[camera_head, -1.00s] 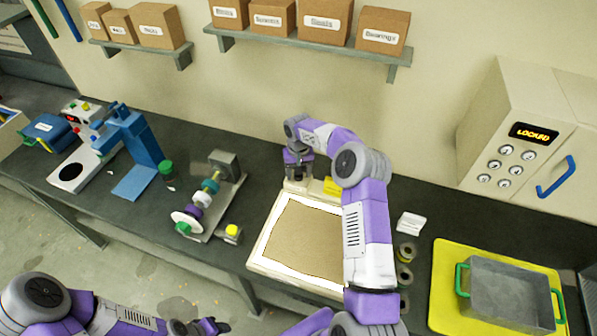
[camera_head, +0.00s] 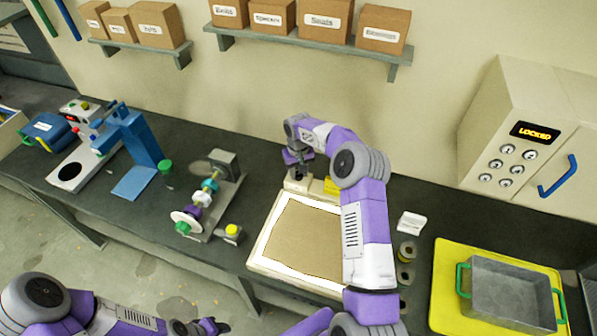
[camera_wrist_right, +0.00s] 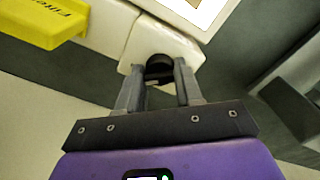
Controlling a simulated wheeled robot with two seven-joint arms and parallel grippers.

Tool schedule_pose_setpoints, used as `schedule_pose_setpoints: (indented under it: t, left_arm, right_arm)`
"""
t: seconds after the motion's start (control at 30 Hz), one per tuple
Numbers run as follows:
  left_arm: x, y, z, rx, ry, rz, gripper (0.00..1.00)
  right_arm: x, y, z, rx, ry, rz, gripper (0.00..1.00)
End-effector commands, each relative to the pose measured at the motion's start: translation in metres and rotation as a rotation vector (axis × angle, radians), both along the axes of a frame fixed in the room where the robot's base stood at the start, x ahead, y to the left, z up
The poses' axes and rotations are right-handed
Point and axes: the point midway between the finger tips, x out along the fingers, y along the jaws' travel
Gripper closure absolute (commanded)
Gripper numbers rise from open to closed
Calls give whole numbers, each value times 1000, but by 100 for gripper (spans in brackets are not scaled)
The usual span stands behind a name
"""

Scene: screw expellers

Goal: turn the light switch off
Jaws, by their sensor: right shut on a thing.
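A light panel (camera_head: 259,262) with a bright, lit white border around a brown sheet lies on the bench. At its back edge is a white housing with a dark round switch knob (camera_wrist_right: 159,68), seen in the right wrist view. My right gripper (camera_wrist_right: 158,86) has its two fingers on either side of the knob and is shut on it. In the head view the right gripper (camera_head: 298,160) is above the back left of the panel and hides the knob. My left gripper (camera_head: 207,327) is at the bottom edge, away from the bench; its jaws are unclear.
A yellow labelled block (camera_head: 331,187) sits beside the switch housing; it also shows in the wrist view (camera_wrist_right: 45,22). A screw shaft unit (camera_head: 207,195) stands left of the panel. Rolls (camera_head: 406,252) and a metal tray (camera_head: 510,290) on a yellow mat are right. A shelf (camera_head: 310,43) hangs above.

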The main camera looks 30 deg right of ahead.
Motion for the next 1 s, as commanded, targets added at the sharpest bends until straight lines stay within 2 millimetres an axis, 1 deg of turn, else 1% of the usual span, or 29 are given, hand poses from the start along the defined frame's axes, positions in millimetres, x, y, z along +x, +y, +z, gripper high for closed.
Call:
schedule_pose_setpoints:
  t: [0.6, 0.8, 1.0]
  left_arm:
    - [0, 0, -8, 0, 0, 0, 57]
    - [0, 0, -8, 0, 0, 0, 57]
    - [0, 0, -8, 0, 0, 0, 57]
  right_arm:
    - [0, 0, 0, -1, 1, 562, 95]
    - [0, 0, 1, -1, 1, 716, 95]
    - [0, 0, 1, -1, 0, 825, 95]
